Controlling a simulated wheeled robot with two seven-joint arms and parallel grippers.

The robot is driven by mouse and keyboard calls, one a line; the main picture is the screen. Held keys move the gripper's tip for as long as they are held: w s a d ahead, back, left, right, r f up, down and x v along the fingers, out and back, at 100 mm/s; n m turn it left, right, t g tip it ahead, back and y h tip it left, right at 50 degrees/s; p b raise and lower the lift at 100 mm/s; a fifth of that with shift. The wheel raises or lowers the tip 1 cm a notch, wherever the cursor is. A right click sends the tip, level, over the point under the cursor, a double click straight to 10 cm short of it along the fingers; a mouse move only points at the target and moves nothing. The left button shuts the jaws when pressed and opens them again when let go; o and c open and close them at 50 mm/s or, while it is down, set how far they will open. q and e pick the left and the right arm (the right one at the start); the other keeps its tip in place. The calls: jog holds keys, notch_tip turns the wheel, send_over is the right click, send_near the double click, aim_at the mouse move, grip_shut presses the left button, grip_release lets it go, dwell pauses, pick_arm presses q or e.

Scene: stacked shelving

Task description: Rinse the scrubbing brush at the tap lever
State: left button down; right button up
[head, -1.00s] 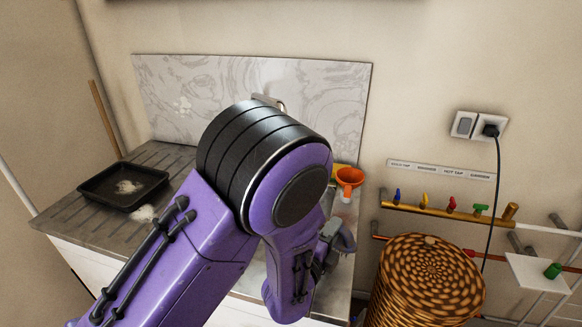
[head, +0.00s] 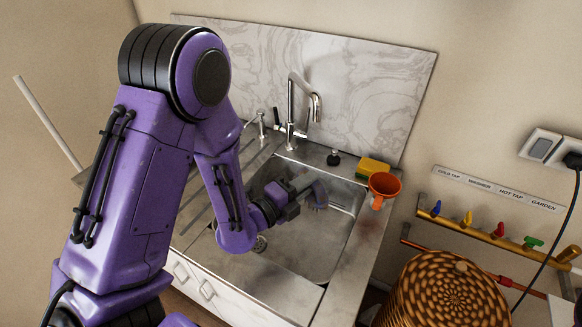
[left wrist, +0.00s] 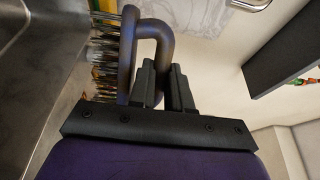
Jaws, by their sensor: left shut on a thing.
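My left gripper (head: 292,190) is over the sink basin and shut on the scrubbing brush (head: 319,196). In the left wrist view the gripper (left wrist: 165,82) grips the brush's dark looped handle (left wrist: 128,60), and the bristles (left wrist: 103,48) point left. The chrome tap (head: 291,102) stands behind the basin, with a dark lever (head: 277,116) at its left side. The brush is in front of the tap and apart from it. I cannot see any water running. My right gripper is not in view.
The steel sink (head: 318,258) has a drain near my forearm. A yellow-green sponge (head: 371,167) and an orange funnel (head: 383,187) sit at its right rim. A dark stopper (head: 333,158) lies behind the basin. A wicker basket (head: 450,290) stands right, below coloured pipe valves (head: 467,218).

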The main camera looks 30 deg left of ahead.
pick_arm(q)
jog(key=s+a+r+m+g+h+p, duration=0.1)
jog(key=s+r+m+h+p, duration=0.1)
jog(key=s+r+h+p, duration=0.15)
pick_arm(e)
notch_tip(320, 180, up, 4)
jog(key=b, duration=0.1)
pick_arm(q)
jog(key=w+a+f+b, duration=0.1)
jog(key=w+f+b, duration=0.2)
jog(key=w+b, duration=0.4)
jog(key=shift+w+f+b, duration=0.2)
jog(key=shift+w+b, duration=0.2)
jog(key=shift+w, duration=2.5)
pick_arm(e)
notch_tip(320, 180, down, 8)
pick_arm(q)
jog(key=shift+s, duration=0.1)
